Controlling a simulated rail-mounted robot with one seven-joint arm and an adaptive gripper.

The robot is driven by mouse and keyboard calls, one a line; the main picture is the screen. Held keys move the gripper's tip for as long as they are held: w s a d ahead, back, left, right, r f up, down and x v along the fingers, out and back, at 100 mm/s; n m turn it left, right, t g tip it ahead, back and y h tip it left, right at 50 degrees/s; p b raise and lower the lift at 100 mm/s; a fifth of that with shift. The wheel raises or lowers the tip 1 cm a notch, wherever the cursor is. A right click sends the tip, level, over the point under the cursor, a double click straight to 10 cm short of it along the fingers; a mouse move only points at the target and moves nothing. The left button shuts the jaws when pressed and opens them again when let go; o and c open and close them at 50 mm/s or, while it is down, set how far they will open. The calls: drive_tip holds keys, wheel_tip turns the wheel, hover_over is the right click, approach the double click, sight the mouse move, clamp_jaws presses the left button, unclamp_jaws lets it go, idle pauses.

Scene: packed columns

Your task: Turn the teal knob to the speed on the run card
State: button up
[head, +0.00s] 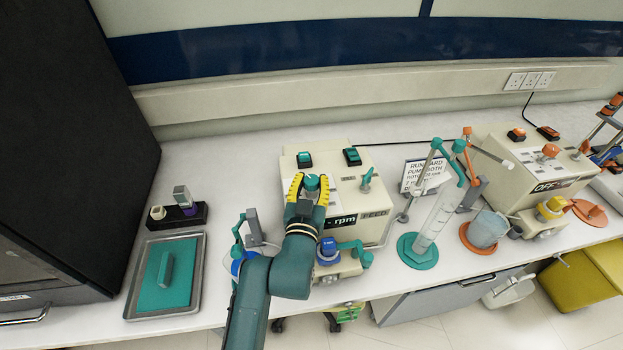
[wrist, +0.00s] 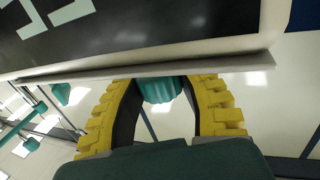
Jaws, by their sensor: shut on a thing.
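The teal knob (head: 312,183) is on the top of a cream pump box (head: 352,200). My gripper (head: 311,187) comes from the front with its yellow-padded fingers on either side of the knob and is shut on it. In the wrist view the teal knob (wrist: 160,89) sits between the two curved fingers (wrist: 162,108). The box's dark display (head: 343,220) reads "- rpm"; its left part is hidden by my arm. The run card (head: 424,171) stands behind a measuring cylinder. Its heading and some words show, but its speed is not readable.
The box also carries two teal switches (head: 352,156) and a teal lever (head: 367,180). A measuring cylinder (head: 433,222) on a teal foot stands to the right. A second pump box (head: 535,170) with orange parts is farther right. A metal tray (head: 198,254) lies at left.

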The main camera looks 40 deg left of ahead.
drive_tip(key=o, duration=1.2)
drive_tip(key=v, duration=1.2)
drive_tip(key=shift+d, duration=0.1)
